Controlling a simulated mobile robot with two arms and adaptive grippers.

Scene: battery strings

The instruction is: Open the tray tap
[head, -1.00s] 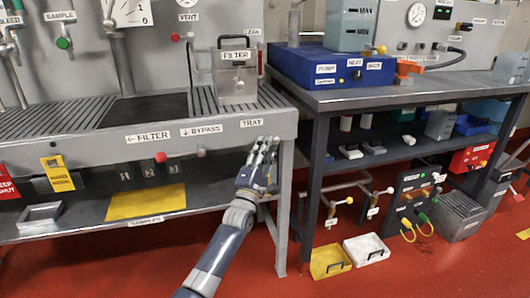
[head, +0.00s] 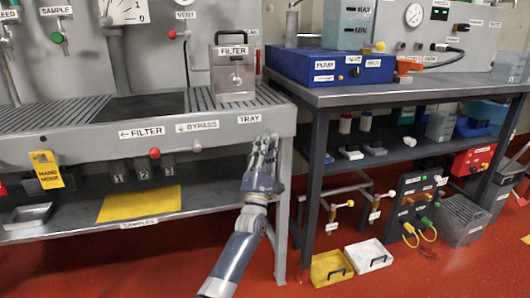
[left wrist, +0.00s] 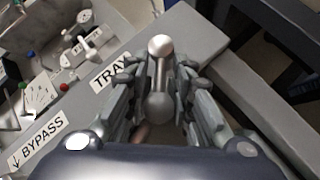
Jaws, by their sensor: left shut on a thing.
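The TRAY label (head: 249,119) is on the front edge of the grey bench, near its right corner. My left gripper (head: 265,145) is at the bench front just below and right of that label. In the left wrist view a silvery tap handle with a round ball end (left wrist: 160,46) lies between the fingers, beside the TRAY label (left wrist: 110,73). My left gripper (left wrist: 160,88) is shut on this handle. In the head view the fingers hide the handle. My right gripper is in neither view.
A red-knobbed handle (head: 155,153) and the BYPASS label (head: 198,126) are left along the same edge. A filter box (head: 232,75) stands on the bench above. A bench leg (head: 283,210) is close right of my wrist. Yellow (head: 328,268) and white (head: 368,255) trays lie on the floor.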

